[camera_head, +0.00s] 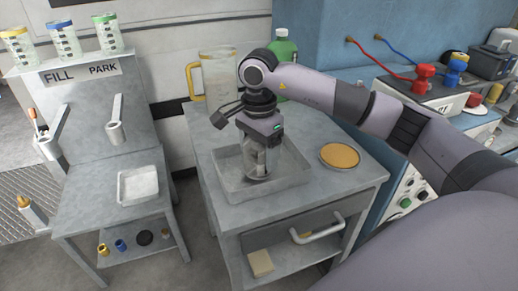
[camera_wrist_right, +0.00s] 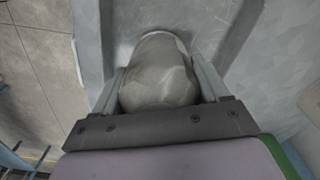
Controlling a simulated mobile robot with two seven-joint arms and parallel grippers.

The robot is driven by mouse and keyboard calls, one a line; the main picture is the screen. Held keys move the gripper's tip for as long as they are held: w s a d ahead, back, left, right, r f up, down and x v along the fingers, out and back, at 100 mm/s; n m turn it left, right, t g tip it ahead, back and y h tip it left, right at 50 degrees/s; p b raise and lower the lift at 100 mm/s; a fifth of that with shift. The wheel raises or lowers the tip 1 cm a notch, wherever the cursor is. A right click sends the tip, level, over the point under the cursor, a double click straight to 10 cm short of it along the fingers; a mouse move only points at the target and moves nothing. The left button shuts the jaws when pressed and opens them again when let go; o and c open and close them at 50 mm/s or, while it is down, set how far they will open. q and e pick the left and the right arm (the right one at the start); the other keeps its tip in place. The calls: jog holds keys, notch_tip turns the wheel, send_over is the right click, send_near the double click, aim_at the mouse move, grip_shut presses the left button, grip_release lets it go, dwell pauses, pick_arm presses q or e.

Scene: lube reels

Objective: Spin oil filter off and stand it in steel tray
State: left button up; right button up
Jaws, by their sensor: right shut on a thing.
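My right gripper (camera_head: 258,160) points straight down over the steel tray (camera_head: 262,198) on the middle cart. It is shut on the oil filter (camera_head: 257,175), a grey cylinder, mostly hidden by the fingers. In the right wrist view the filter (camera_wrist_right: 160,75) fills the space between the two fingers (camera_wrist_right: 160,95). Its lower end is inside the tray walls, at or very near the tray floor; I cannot tell if it touches. The filter looks about upright. The tray wall (camera_wrist_right: 88,35) also shows in the right wrist view. My left gripper is not in view.
A yellow-topped round lid or dish (camera_head: 340,156) lies right of the tray. A clear jug with a yellow handle (camera_head: 217,75) and a green bottle (camera_head: 284,52) stand behind.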

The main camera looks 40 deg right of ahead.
jog(key=shift+f+b, duration=0.35)
jog(key=shift+f, duration=0.15)
dwell(0.4)
jog(key=o, duration=1.3)
notch_tip(320, 180, up, 7)
jog(key=shift+r, duration=0.15)
jog(key=shift+a, duration=0.1)
